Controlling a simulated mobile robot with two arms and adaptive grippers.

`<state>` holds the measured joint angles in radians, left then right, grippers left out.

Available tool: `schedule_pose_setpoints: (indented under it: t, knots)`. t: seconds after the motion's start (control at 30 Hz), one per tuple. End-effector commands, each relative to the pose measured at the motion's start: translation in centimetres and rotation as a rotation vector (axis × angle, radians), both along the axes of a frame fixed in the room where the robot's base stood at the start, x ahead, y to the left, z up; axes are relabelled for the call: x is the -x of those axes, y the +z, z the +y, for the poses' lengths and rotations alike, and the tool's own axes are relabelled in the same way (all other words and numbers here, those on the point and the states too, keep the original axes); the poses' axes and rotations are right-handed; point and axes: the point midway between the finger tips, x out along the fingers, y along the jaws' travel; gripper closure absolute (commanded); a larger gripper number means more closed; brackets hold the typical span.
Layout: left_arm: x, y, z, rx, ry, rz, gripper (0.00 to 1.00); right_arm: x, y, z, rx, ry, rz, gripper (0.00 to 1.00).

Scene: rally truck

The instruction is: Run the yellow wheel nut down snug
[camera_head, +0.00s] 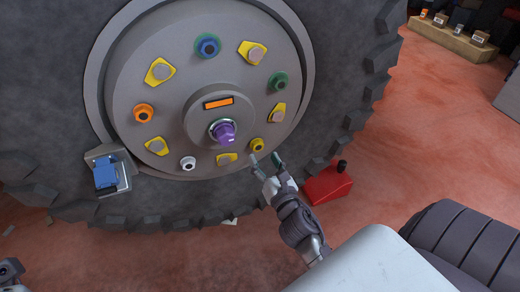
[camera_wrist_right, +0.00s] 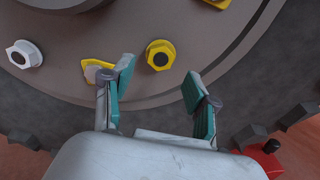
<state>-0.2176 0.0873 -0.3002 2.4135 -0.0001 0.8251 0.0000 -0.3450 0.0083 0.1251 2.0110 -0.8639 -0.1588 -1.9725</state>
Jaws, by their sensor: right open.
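The yellow wheel nut (camera_head: 257,145) sits at the lower right of the grey wheel hub (camera_head: 130,115). In the right wrist view the yellow wheel nut (camera_wrist_right: 160,55) is a flanged hex with a dark centre. I cannot tell whether its flange touches the hub face. My right gripper (camera_head: 265,160) is open and empty, just below and right of the nut. In the wrist view its two teal-padded fingers (camera_wrist_right: 159,74) stand apart, with the nut ahead between their tips. A small part of my left arm's end (camera_head: 10,270) shows in the bottom left corner.
Other nuts are white (camera_head: 188,163), orange (camera_head: 144,113), blue (camera_head: 208,46) and green (camera_head: 277,81). Yellow tabs (camera_head: 227,159) lie between them. A purple knob (camera_head: 222,132) is central. A blue device on a bracket (camera_head: 106,175) is left; a red box (camera_head: 328,186) stands right.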

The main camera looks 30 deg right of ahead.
Motion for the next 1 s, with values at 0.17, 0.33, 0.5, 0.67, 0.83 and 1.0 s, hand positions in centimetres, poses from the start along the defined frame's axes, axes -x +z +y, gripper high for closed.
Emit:
schedule_pose_setpoints:
  t: [0.17, 0.33, 0.5, 0.67, 0.83, 1.0]
  knots:
    - [0.0, -0.1, 0.0, -0.001, 0.000, 0.002, 1.00, -2.7, 0.0, -0.6, 0.001, 0.001, -0.001, 0.42]
    - [0.0, -0.1, 0.0, 0.000, 0.000, 0.001, 1.00, -3.7, -0.1, -0.9, -0.001, 0.000, 0.001, 0.42]
    - [0.0, -0.1, 0.0, 0.000, 0.000, 0.000, 1.00, -3.8, -0.1, -0.9, -0.001, 0.000, 0.002, 0.42]
    - [0.0, -0.1, 0.0, 0.000, 0.000, 0.001, 1.00, -3.8, -0.1, -0.9, -0.001, 0.001, 0.002, 0.48]
    - [0.0, -0.1, 0.0, 0.000, -0.001, 0.001, 1.00, -3.8, -0.1, -0.9, -0.001, 0.000, 0.001, 0.77]
    - [0.0, -0.1, 0.0, 0.000, -0.001, 0.001, 1.00, -3.8, -0.1, -0.9, -0.001, 0.000, 0.001, 1.00]
